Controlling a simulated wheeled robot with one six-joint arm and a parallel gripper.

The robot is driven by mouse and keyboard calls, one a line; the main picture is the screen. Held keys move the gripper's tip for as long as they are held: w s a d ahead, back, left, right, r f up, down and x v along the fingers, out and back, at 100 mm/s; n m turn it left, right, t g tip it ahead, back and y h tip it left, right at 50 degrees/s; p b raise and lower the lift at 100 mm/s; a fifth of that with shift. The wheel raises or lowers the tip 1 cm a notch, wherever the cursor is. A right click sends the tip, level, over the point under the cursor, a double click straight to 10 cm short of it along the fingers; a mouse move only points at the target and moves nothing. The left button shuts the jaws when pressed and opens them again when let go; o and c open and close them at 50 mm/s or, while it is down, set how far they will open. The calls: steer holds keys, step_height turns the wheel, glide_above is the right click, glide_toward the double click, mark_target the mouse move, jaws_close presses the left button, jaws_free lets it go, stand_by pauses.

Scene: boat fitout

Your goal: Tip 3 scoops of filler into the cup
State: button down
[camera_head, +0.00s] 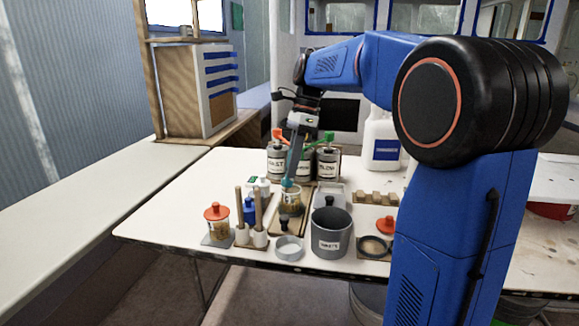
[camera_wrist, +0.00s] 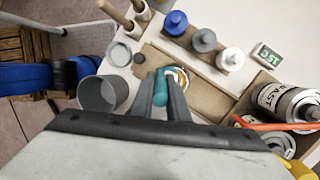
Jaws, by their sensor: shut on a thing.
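My gripper (camera_head: 289,180) points down over the middle of the table. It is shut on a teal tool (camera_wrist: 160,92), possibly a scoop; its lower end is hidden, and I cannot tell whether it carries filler. A small cup-like container (camera_head: 291,197) stands right below the gripper on a brown board. In the wrist view its pale rim (camera_wrist: 181,76) shows just beside the teal tool. I cannot tell whether the tool touches it or what is inside. Labelled tins (camera_head: 276,164) stand behind, with orange and green handles on top.
A grey bin (camera_head: 331,234) stands at the table front, beside a clear round dish (camera_head: 289,247). An orange-lidded jar (camera_head: 217,222) and upright wooden handles are at left. Blue, grey and white bottles (camera_wrist: 204,41) stand close by. A white jug (camera_head: 382,142) is at the back right.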

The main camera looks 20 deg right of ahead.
steer(key=shift+w+d+f+g+y, duration=0.25)
steer(key=shift+d+g+y, duration=0.3)
steer(key=shift+y, duration=0.75)
steer(key=shift+w+d+f+g+y, duration=0.25)
steer(key=shift+d+g+y, duration=0.35)
steer(key=shift+y, duration=0.7)
steer(key=shift+w+d+f+g+y, duration=0.3)
steer(key=shift+d+y, duration=0.4)
steer(key=shift+y, duration=0.6)
steer(key=shift+r, duration=0.1)
steer(key=shift+s, duration=0.2)
